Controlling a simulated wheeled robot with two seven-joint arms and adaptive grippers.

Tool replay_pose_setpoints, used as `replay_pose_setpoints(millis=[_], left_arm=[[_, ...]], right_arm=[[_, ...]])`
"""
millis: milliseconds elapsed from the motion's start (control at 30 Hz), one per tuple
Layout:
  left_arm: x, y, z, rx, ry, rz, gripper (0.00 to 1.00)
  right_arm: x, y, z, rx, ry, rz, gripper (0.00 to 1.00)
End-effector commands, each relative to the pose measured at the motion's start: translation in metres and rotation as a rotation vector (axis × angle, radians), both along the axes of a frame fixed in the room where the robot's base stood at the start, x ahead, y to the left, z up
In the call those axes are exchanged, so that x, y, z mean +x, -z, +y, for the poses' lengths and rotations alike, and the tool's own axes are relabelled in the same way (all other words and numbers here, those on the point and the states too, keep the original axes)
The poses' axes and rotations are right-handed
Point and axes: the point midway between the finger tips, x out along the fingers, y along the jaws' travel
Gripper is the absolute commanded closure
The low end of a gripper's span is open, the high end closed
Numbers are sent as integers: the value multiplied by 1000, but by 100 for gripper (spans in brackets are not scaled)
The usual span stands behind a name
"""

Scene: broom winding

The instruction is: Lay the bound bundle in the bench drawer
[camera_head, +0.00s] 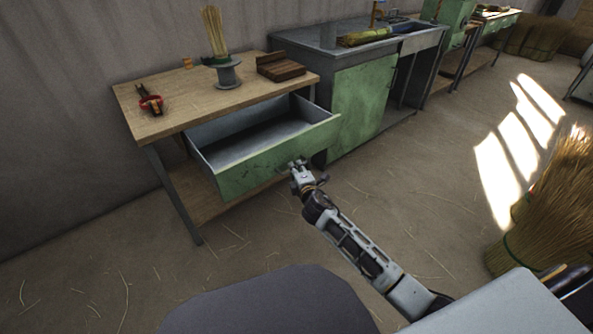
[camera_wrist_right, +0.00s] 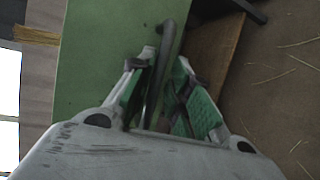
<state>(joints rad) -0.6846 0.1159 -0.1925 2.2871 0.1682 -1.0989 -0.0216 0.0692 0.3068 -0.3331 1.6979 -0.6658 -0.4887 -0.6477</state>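A bundle of pale straw (camera_head: 214,30) stands upright in a grey-green round holder (camera_head: 228,76) on the wooden bench top (camera_head: 190,92). I cannot tell how it is bound. The green bench drawer (camera_head: 265,160) is pulled out below the top, and its grey inside looks empty. My right gripper (camera_head: 300,168) is at the drawer front. In the right wrist view its fingers (camera_wrist_right: 165,75) lie on both sides of the dark bar handle (camera_wrist_right: 166,45) and appear shut on it. My left gripper is not in view.
A red-handled tool (camera_head: 150,103) and a brown wooden block (camera_head: 280,66) lie on the bench. A green cabinet with a sink (camera_head: 358,95) stands to its right. A large straw bundle (camera_head: 555,215) stands at the right. The floor between is open, with loose straws.

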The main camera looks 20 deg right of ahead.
Motion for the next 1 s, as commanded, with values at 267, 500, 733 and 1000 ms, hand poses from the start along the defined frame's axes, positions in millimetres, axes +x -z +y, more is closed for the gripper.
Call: replay_pose_setpoints(millis=[267,500,733,1000], left_arm=[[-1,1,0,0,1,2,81],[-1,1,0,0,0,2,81],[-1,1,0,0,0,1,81],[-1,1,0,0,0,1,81]], right_arm=[[-5,-2,0,0,0,-2,81],[-21,-4,1,0,0,0,81],[-42,-8,2,1,0,-1,81],[-67,-12,3,0,1,0,81]])
